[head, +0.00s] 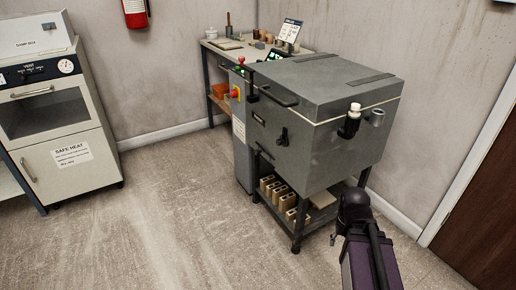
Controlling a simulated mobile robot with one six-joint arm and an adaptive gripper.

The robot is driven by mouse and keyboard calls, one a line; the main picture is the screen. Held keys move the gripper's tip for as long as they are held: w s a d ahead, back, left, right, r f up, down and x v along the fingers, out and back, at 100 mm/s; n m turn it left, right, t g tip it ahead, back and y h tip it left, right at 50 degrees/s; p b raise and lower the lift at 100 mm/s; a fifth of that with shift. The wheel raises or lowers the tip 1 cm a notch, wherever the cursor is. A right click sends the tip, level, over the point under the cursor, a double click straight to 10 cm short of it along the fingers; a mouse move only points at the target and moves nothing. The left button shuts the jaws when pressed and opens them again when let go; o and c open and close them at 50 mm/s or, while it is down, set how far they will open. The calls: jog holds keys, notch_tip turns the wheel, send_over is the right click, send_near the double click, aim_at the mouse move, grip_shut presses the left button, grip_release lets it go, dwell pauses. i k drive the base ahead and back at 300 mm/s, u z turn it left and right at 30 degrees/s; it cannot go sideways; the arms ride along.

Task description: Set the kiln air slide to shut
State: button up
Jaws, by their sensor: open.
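The kiln (330,115) is a grey box on a dark stand, right of the picture's middle, with its lid down. A small black handle or knob (283,137) sticks out from its front face. I cannot tell whether this is the air slide, nor read any setting. A black fitting with a white knob (351,118) is on the right-hand side, beside a round grey port (377,117). My arm rises from the bottom right, in front of the kiln's right side. My gripper cannot be made out.
Blocks (288,201) lie on the shelf under the kiln. A control cabinet (240,125) with a red button stands left of it. A workbench (222,44) is behind, a white oven cabinet (62,130) at left, and a brown door (485,195) at right. The floor between is clear.

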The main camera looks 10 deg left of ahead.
aim_at(267, 157)
jog(key=u, duration=0.3)
jog(key=i, duration=0.85)
jog(key=u, duration=0.4)
